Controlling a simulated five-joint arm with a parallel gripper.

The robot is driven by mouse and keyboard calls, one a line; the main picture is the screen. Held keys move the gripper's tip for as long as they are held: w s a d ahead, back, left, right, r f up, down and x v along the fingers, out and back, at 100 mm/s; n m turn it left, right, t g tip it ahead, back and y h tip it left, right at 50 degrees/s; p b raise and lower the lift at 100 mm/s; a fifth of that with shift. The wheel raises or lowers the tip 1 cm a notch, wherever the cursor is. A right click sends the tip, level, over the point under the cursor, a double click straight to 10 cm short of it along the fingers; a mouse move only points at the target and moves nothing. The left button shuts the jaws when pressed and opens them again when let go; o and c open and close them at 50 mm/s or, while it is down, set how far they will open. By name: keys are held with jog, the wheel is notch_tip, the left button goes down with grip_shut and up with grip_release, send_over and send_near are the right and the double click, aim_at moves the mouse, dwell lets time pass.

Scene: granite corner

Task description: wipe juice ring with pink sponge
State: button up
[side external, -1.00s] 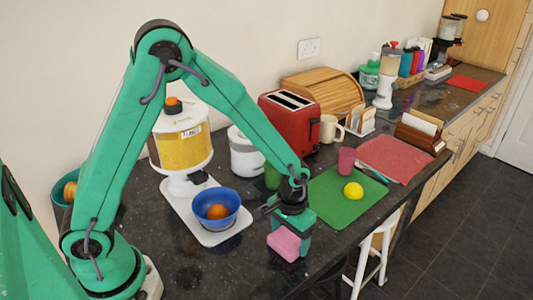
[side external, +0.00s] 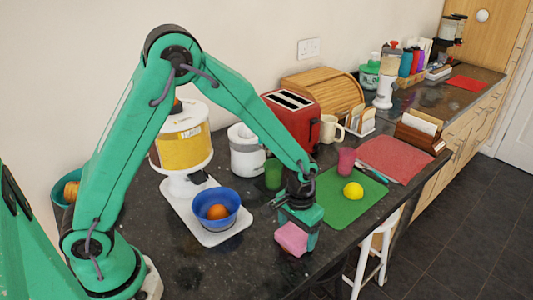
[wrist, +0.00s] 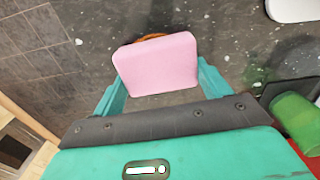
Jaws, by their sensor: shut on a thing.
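The pink sponge (side external: 291,238) is held in my gripper (side external: 300,222), low over the dark granite counter near its front edge. In the wrist view the sponge (wrist: 157,64) sits between the two green fingers of my gripper (wrist: 160,84). An orange-brown arc, part of the juice ring (wrist: 150,37), shows on the counter just past the sponge's far edge. The sponge hides the rest of it. I cannot tell whether the sponge touches the counter. In the side view the ring is not visible.
A green cutting board (side external: 337,212) with a lemon (side external: 353,190) lies right of my gripper. A blue bowl (side external: 230,199) with an orange fruit stands on a white base to the left. A green cup (side external: 273,173) and red toaster (side external: 293,121) stand behind. Counter front-left is clear.

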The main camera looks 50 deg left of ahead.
aim_at(281, 251)
jog(key=s, duration=0.5)
notch_tip(281, 251, up, 8)
dwell(0.6)
jog(key=shift+w, duration=0.15)
dwell(0.4)
jog(key=shift+w, duration=1.7)
jog(key=shift+f, duration=0.15)
